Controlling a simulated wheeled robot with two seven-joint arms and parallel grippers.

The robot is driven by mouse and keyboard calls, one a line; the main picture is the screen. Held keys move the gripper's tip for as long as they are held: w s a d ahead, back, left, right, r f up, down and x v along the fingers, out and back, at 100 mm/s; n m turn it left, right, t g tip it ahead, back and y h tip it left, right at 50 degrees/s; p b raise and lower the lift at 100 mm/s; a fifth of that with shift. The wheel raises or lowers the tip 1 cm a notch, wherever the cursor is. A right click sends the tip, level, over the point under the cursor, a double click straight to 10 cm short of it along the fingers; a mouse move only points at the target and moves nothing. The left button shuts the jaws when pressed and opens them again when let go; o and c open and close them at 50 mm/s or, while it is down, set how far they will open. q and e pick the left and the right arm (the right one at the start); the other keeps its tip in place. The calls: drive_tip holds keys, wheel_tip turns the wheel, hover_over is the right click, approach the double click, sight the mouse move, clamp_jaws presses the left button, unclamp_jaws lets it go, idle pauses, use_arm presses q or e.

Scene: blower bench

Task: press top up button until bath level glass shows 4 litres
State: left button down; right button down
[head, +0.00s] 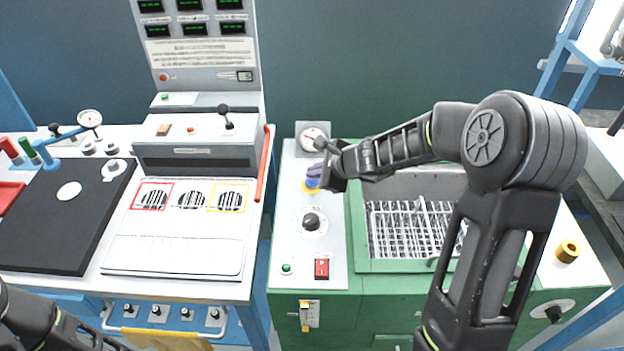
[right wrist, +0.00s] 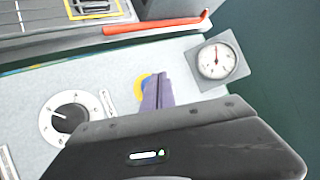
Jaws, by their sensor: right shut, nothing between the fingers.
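The blue button (head: 312,183) with a yellow ring sits on the pale panel left of the bath in the head view. My right gripper (head: 319,170) is shut and empty, its purple fingertips at the button. In the right wrist view the fingertips (right wrist: 158,93) cover most of the button, and part of the yellow ring (right wrist: 143,88) shows beside them. I cannot tell whether they touch or press it. A small upright gauge (head: 304,316), apparently the level glass, is on the green front; its reading is too small to tell. My left gripper is out of view.
A round dial gauge (head: 313,136) stands behind the button, and a black knob (head: 311,222) is in front of it. A red switch (head: 321,268) and green lamp (head: 286,268) are nearer. The open bath (head: 356,266) with a wire rack lies right. A red bar (head: 263,165) edges the left bench.

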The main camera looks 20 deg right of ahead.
sight(315, 182)
drive_tip(key=shift+f+b, duration=0.4)
drive_tip(key=shift+r, duration=0.15)
idle(0.5)
drive_tip(key=shift+r+p, duration=0.65)
drive_tip(key=shift+p, duration=0.05)
wheel_tip(315, 182, up, 5)
drive_tip(key=p, duration=0.4)
drive_tip(key=shift+p, duration=0.35)
idle(2.2)
